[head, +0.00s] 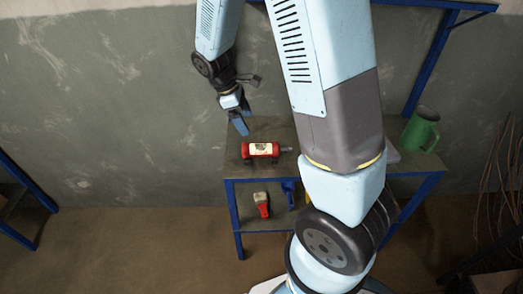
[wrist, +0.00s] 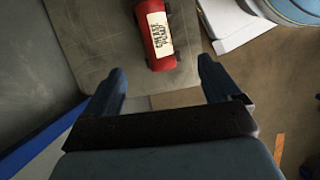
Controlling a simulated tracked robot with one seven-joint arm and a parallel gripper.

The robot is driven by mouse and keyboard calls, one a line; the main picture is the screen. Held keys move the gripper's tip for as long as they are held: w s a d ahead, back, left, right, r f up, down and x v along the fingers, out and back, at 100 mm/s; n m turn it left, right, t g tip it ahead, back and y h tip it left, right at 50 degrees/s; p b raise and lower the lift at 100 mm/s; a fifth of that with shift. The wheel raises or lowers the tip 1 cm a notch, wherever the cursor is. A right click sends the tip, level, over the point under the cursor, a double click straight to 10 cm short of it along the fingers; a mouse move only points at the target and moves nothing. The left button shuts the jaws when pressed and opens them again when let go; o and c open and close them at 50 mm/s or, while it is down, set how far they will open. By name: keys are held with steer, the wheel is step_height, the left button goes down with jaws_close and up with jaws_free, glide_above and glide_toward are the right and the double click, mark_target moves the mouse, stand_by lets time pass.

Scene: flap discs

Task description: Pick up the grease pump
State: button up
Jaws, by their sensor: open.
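The grease pump (head: 261,149) is a red cylinder with a pale label and a thin grey end on its right. It lies on its side on the table top (head: 238,172). In the wrist view the grease pump (wrist: 155,35) is at the top centre, its far end cut off by the frame. My gripper (head: 239,124) is above and left of it in the head view. In the wrist view my gripper (wrist: 162,80) is open, its two fingers apart with nothing between them, and the pump lies beyond the fingertips.
A green jug (head: 421,130) stands at the table's right end. A red and white item (head: 262,204) and a blue item (head: 290,192) are on the lower level. A white sheet-like thing (wrist: 230,25) is right of the pump. My arm hides the table's middle.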

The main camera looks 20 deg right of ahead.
mark_target(258, 144)
steer(key=shift+w+a+f+n+h, duration=0.1)
steer(key=shift+w+f+n+h, duration=0.1)
steer(key=shift+f, duration=0.4)
steer(key=shift+w+f+n+h, duration=0.1)
steer(key=shift+f+n, duration=0.1)
steer(key=shift+f, duration=0.4)
steer(key=x, duration=0.8)
steer(key=shift+s, duration=0.15)
steer(key=shift+x, duration=2.6)
steer(key=shift+c, duration=0.2)
jaws_close()
